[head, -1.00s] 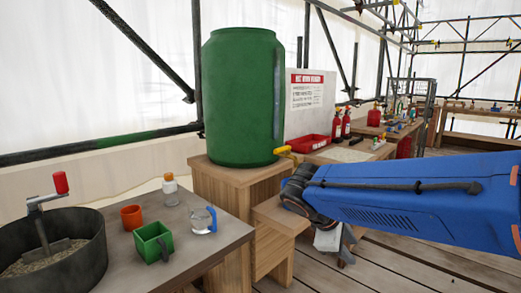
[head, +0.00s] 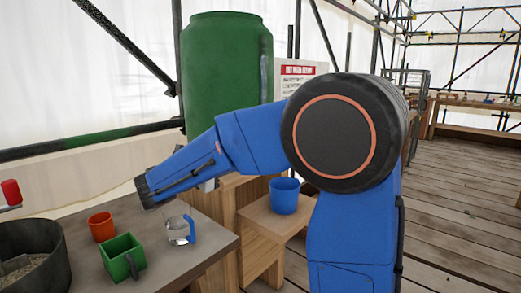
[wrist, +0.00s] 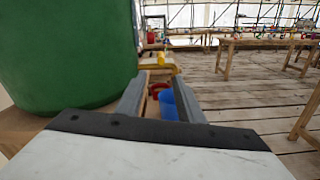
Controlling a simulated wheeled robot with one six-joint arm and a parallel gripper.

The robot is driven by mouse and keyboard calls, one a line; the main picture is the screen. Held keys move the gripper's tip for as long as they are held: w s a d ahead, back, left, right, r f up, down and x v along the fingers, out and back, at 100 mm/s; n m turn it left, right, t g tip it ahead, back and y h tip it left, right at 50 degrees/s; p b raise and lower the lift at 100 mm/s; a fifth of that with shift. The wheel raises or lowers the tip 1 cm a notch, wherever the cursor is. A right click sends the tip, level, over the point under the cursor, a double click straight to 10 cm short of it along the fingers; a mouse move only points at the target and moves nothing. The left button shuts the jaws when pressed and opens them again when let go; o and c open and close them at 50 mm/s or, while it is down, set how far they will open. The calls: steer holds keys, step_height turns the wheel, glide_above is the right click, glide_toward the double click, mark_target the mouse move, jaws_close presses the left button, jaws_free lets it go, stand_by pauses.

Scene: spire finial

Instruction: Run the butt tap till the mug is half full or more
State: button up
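The green water butt (head: 225,75) stands on a wooden stand. Its yellow tap (wrist: 162,62) shows ahead of my gripper in the wrist view; my arm hides it in the head view. A blue mug (head: 284,196) stands upright on the low wooden step beside the stand; its contents cannot be seen. In the wrist view a blue shape, likely this mug (wrist: 168,103), shows between and beyond the fingers. My gripper (wrist: 160,100) is open and empty, beside the butt and apart from the tap.
On the left bench are an orange cup (head: 102,226), a green square cup (head: 122,257), a clear jug with a blue handle (head: 180,229) and a dark pan (head: 30,258). The plank floor (head: 455,190) at right is clear.

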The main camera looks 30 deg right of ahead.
steer(key=x, duration=1.7)
steer(key=shift+s, duration=0.1)
jaws_close()
